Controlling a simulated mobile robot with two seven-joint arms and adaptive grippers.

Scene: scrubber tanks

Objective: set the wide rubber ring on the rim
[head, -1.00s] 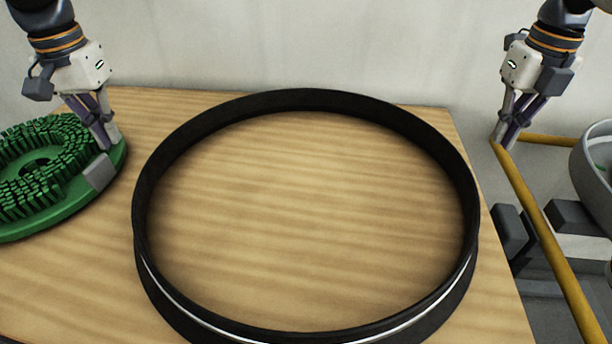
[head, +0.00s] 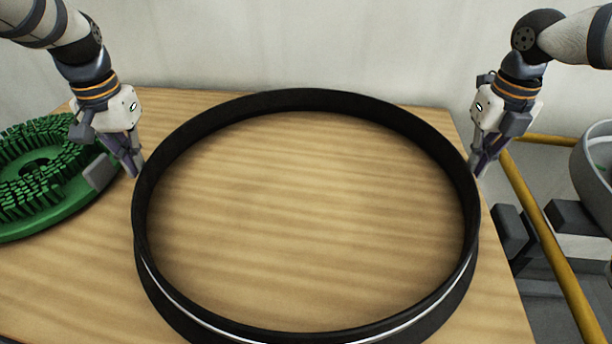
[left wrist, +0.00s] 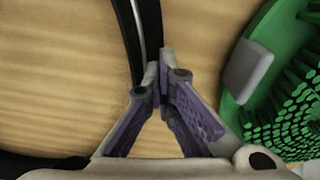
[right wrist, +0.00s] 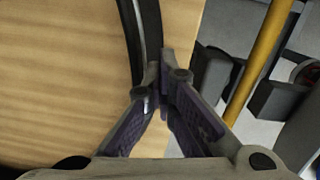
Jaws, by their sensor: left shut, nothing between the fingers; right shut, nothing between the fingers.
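The wide black rubber ring (head: 305,333) lies flat on the wooden table, with a pale line around its outer side. My left gripper (head: 136,172) is shut and empty just outside the ring's left side. In the left wrist view, the ring's wall (left wrist: 146,30) runs up to the fingertips (left wrist: 158,68). My right gripper (head: 477,172) is shut and empty at the ring's right side, and the wall (right wrist: 146,28) shows by its fingertips (right wrist: 158,70) in the right wrist view. I cannot tell whether either gripper touches the ring. A grey round tank rim (head: 590,150) shows partly at the right edge.
A green round brush (head: 75,200) with a grey block lies left of the ring, close to my left gripper. A yellow rail (head: 548,235) and dark grey blocks (head: 512,235) stand beyond the table's right edge. The wooden table (head: 310,200) is bare inside the ring.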

